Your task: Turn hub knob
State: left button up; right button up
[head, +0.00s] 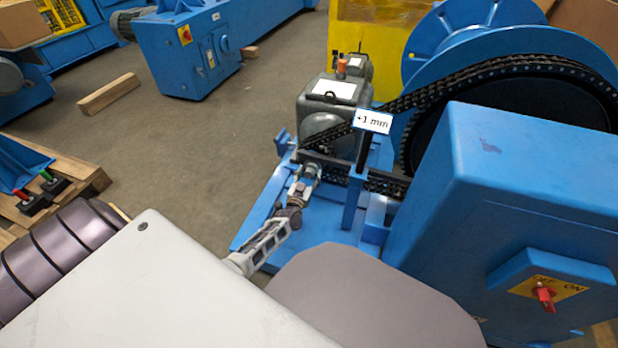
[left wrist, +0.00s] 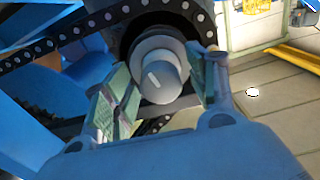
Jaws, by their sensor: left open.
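The hub knob (left wrist: 165,78) is a grey round knob with a white line on its face, in front of a wider grey disc at the small chain wheel. The line slants, from upper left to lower right. My left gripper (left wrist: 160,66) is open, with one green-padded finger on each side of the knob. I cannot tell whether either pad touches it. In the head view my left gripper (head: 303,182) is low beside the chain's small end, and its fingers largely hide the knob. My right gripper is not in view.
The black chain (head: 455,82) runs to a large wheel at the right. A "+1 mm" sign (head: 373,121) stands by the chain. A grey gearbox (head: 328,100) is behind the gripper. A blue cabinet with a red switch (head: 544,297) is at right.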

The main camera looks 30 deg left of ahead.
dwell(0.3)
pick_arm(q)
jog(key=c, duration=1)
jog(key=shift+c, duration=0.2)
jog(key=shift+m, duration=0.3)
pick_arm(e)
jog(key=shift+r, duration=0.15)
pick_arm(q)
jog(key=shift+r+m+p, duration=0.1)
jog(key=shift+m+p, duration=1.4)
jog(key=shift+p, duration=0.1)
jog(key=m+p, duration=0.1)
jog(key=m, duration=0.2)
jog(key=shift+p, duration=0.4)
jog(key=m, duration=0.2)
jog(key=shift+m+p, duration=0.3)
jog(key=shift+m, duration=0.1)
jog(key=shift+a+m, duration=0.1)
jog(key=shift+m, duration=0.7)
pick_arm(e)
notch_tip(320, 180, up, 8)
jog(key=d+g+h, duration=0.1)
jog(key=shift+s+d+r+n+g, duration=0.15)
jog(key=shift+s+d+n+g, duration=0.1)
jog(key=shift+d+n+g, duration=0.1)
